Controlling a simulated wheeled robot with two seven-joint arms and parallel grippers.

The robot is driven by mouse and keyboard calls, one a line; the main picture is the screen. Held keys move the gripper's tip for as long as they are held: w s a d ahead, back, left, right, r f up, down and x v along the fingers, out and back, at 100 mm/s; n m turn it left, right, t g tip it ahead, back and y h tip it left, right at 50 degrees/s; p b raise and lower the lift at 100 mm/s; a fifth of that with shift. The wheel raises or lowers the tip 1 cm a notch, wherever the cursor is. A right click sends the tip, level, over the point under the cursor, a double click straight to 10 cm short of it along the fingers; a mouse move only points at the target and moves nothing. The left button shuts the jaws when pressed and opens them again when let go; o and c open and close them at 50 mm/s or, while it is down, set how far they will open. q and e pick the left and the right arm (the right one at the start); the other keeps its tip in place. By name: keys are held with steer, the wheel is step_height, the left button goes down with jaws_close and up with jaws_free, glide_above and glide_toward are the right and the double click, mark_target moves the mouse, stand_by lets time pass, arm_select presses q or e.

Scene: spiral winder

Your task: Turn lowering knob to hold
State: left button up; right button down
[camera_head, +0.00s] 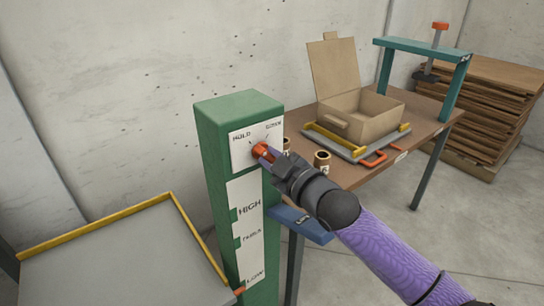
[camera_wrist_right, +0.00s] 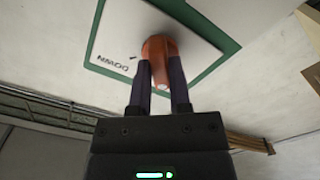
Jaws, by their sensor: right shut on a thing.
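The orange-red lowering knob (camera_head: 260,149) sits on a white plate (camera_head: 243,150) near the top of the green post (camera_head: 217,180). The plate reads HOLD at its upper left and a second word at its upper right, which reads DOWN in the right wrist view. My right gripper (camera_head: 267,156) is shut on the knob, its purple fingers on either side of it. The knob (camera_wrist_right: 160,58) also shows between the fingertips in the right wrist view. The knob's pointing direction is hard to tell, as the fingers cover part of it. My left gripper is not in view.
Below the knob, the post carries a HIGH to LOW scale (camera_head: 247,210). A grey platform (camera_head: 120,262) with yellow edges stands at the left. At the right, a table (camera_head: 345,178) holds an open cardboard box (camera_head: 376,118), brass cylinders (camera_head: 321,160) and a teal frame (camera_head: 420,48).

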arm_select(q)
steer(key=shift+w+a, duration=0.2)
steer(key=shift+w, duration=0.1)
arm_select(e)
steer(key=c, duration=0.6)
jaws_free()
steer(key=shift+o, duration=0.2)
